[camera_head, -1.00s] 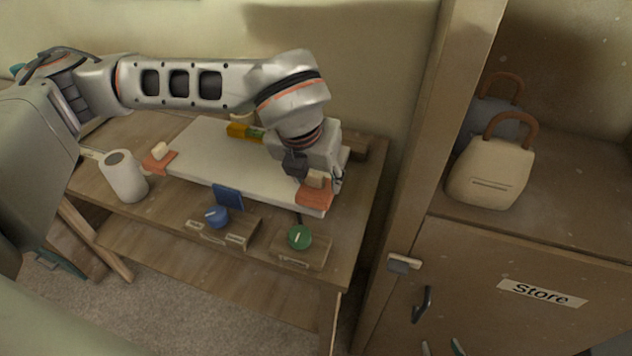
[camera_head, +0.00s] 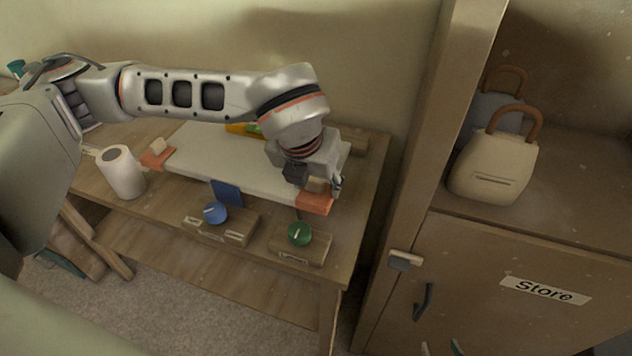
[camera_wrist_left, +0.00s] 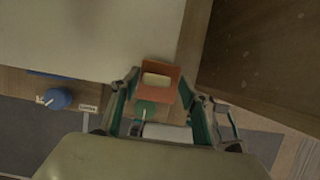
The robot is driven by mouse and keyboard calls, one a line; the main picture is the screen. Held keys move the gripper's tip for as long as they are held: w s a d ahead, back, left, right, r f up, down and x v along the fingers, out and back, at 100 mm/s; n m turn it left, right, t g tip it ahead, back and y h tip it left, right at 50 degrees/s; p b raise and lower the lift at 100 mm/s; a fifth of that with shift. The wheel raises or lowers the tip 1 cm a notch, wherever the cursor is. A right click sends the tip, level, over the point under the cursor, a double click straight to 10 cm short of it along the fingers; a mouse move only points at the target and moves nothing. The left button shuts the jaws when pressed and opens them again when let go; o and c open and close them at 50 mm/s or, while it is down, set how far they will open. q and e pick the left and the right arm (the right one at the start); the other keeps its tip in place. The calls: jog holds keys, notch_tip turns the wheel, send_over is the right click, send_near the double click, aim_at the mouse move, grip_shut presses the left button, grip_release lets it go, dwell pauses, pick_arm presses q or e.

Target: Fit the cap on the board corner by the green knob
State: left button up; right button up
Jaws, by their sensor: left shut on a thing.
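The orange cap (camera_head: 315,203) with a cream grip block is at the board's near right corner, and my left gripper (camera_head: 312,184) is shut on the block. The wrist view shows the cap (camera_wrist_left: 164,68) over the corner of the pale board (camera_wrist_left: 80,30), with the left gripper (camera_wrist_left: 160,100) around the block. I cannot tell whether the cap is fully seated. The white board (camera_head: 200,152) lies flat on the table. The green knob (camera_head: 300,234) sits on a wooden block just in front of this corner; it is partly hidden in the wrist view (camera_wrist_left: 146,108).
Another orange cap (camera_head: 157,155) is at the board's left corner. A white roll (camera_head: 122,172), a blue knob (camera_head: 215,212) and a blue plate (camera_head: 227,193) stand along the front. A cabinet (camera_head: 480,290) with bags stands at right.

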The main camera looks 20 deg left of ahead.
pick_arm(q)
jog(key=shift+f, duration=0.2)
jog(key=o, duration=1)
jog(key=shift+o, duration=0.2)
jog(key=shift+r+p, duration=0.3)
jog(key=shift+r, duration=0.1)
jog(key=shift+r+p, duration=0.55)
jog(key=shift+r, duration=0.25)
jog(key=b+v, duration=0.2)
jog(key=v, duration=0.9)
jog(key=shift+s, duration=0.25)
